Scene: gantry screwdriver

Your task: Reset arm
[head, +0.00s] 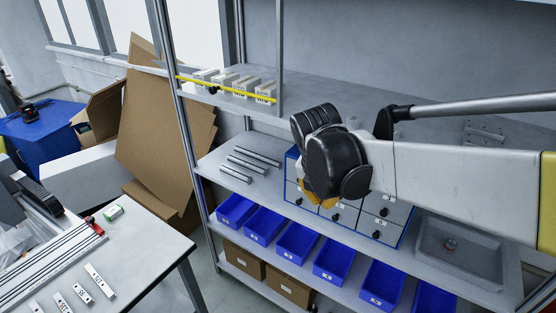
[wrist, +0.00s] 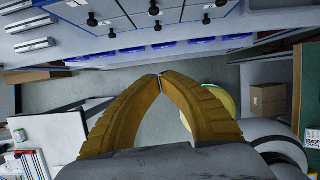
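My gripper (wrist: 160,77) shows in the wrist view with its two yellow fingers curving together until the tips meet. Nothing shows between the tips. In the head view my arm reaches in from the right, and my gripper (head: 316,196) is partly hidden behind the dark wrist joint. It hangs in front of the shelf, near a grey drawer cabinet (head: 384,208) with dark knobs.
A metal shelf rack (head: 230,182) holds metal bars, the drawer cabinet and a grey tray (head: 460,250). Blue bins (head: 297,246) line the level below, with cardboard boxes under them. A white table (head: 140,245) stands at left. Cardboard sheets (head: 165,130) lean behind it.

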